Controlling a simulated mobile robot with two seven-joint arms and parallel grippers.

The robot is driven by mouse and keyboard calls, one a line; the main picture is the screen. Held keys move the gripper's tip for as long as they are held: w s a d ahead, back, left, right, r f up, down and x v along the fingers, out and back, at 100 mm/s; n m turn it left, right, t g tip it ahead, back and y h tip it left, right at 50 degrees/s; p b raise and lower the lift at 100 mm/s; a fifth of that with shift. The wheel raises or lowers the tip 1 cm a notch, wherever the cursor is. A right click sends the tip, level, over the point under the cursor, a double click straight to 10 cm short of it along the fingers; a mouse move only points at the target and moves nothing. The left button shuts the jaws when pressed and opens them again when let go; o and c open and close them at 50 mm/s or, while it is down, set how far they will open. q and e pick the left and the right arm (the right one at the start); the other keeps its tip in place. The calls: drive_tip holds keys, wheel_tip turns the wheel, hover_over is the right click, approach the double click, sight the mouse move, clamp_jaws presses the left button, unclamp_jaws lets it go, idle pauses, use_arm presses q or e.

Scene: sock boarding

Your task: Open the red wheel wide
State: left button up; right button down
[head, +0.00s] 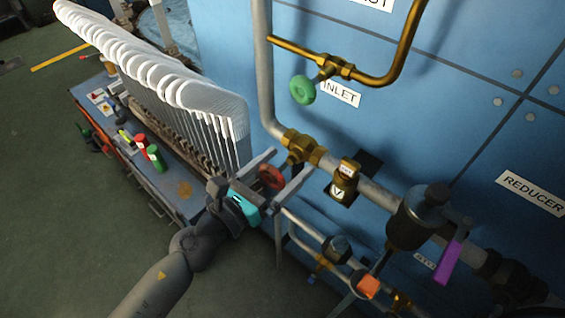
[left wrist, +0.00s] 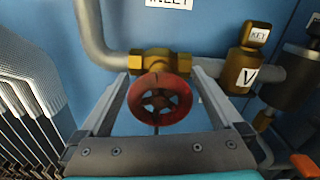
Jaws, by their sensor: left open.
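The red wheel (head: 271,176) is a small handwheel on a brass valve (head: 298,146) in the grey pipe along the blue wall. In the left wrist view the red wheel (left wrist: 160,99) faces me, with its brass valve body (left wrist: 160,64) behind it. My left gripper (head: 279,172) comes in from the lower left of the head view. Its two fingers are spread wide, one on each side of the wheel, and visible gaps separate them from the rim in the left wrist view (left wrist: 158,84). My right gripper is not in view.
A green handwheel (head: 303,90) sits above near the INLET label. A brass valve marked V (head: 344,184), a dark reducer (head: 415,218) and a purple lever (head: 448,261) stand to the right. A row of white sock boards (head: 160,75) stands close on the left.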

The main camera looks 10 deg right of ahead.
use_arm(q)
drive_tip(key=c, duration=1.3)
